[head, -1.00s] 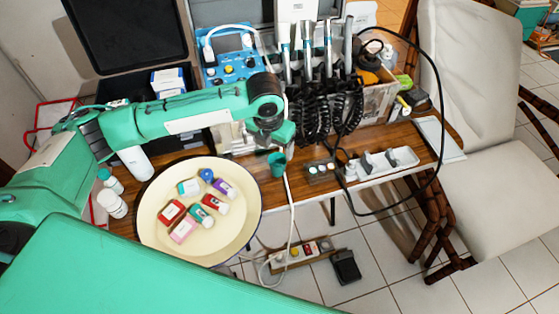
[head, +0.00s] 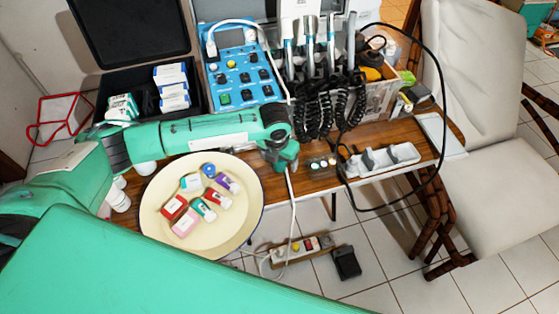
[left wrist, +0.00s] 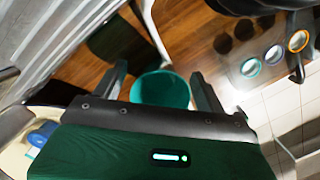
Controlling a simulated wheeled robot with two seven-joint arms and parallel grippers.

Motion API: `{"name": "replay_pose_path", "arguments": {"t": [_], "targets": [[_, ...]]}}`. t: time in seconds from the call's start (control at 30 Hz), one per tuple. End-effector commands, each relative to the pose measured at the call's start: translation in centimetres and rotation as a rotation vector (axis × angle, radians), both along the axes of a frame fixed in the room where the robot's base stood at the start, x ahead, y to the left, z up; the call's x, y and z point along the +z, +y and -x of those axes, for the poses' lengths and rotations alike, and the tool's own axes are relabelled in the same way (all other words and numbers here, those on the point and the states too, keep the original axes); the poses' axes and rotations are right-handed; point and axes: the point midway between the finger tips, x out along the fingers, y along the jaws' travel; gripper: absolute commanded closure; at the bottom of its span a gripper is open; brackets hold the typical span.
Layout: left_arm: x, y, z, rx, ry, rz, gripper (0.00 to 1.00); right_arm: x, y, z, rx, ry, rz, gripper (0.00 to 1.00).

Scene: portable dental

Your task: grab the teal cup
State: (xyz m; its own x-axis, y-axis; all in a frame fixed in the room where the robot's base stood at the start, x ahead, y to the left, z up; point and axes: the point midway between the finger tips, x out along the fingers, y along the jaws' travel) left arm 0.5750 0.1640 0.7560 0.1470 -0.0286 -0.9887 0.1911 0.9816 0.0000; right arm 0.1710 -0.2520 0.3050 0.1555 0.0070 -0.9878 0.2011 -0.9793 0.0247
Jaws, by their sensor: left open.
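The teal cup (left wrist: 160,91) shows in the left wrist view, between the two dark fingers of my left gripper (left wrist: 161,82). The fingers stand apart on either side of it, and I cannot tell whether either touches it. In the head view my left gripper (head: 284,158) is over the front edge of the wooden table, right of the cream plate. There the arm and gripper hide the cup, or it cannot be told apart from them. My right gripper is in neither view.
The cream plate (head: 225,235) holds several small bottles and boxes. Behind the gripper stand a blue control panel (head: 242,75) and dental handpieces with coiled black cords (head: 318,115). A white tray (head: 400,155) lies to the right. A white cable hangs near the gripper.

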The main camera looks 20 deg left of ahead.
Motion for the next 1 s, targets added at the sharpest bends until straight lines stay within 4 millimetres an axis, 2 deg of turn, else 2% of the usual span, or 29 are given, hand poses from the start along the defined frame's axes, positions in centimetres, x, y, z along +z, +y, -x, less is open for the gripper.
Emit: {"name": "replay_pose_path", "arguments": {"t": [0.07,0.1,0.3,0.33,0.73,1.0], "targets": [[0.0,0.0,0.0,0.000,0.000,0.000,0.27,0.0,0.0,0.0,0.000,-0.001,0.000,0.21],[0.0,0.0,0.0,0.000,0.000,0.000,0.31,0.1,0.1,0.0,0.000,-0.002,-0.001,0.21],[0.1,0.0,0.0,0.000,0.000,0.000,0.70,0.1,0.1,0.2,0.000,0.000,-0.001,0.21],[0.1,0.0,0.0,0.000,0.000,0.000,0.75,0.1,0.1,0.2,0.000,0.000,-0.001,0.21],[0.3,0.0,0.0,0.001,-0.001,0.000,0.75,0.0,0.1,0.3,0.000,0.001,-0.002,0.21],[1.5,0.0,-0.1,0.002,-0.002,0.000,0.75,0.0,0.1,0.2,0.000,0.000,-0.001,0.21]]}}
